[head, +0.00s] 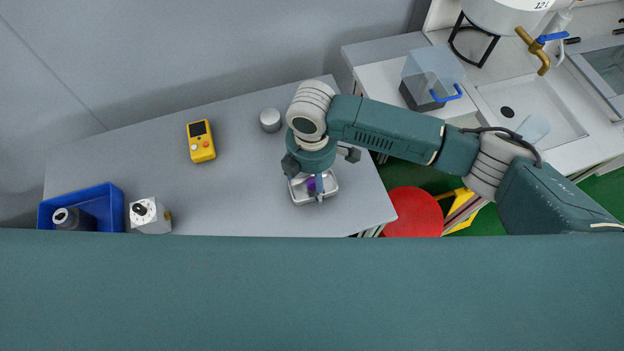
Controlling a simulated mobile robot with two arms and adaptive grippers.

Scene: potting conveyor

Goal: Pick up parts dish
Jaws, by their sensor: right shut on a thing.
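The parts dish (300,197) is a small, shallow silver dish with rounded corners, near the right end of the grey table. A small purple thing (311,184) shows inside it. My right gripper (317,182) reaches in from the right and is over the dish, pointing down. It is shut on the dish; the exact contact is partly hidden by the gripper body, which also covers the dish's far side. I cannot tell whether the dish touches the table. My left gripper is not in view.
On the grey table (240,200) are a yellow handheld meter (201,141), a grey cylinder (270,120), a whitish box (150,215) and a blue bin (107,203) holding a dark bottle. A red round stool top (411,212) and a sink counter (388,82) lie to the right.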

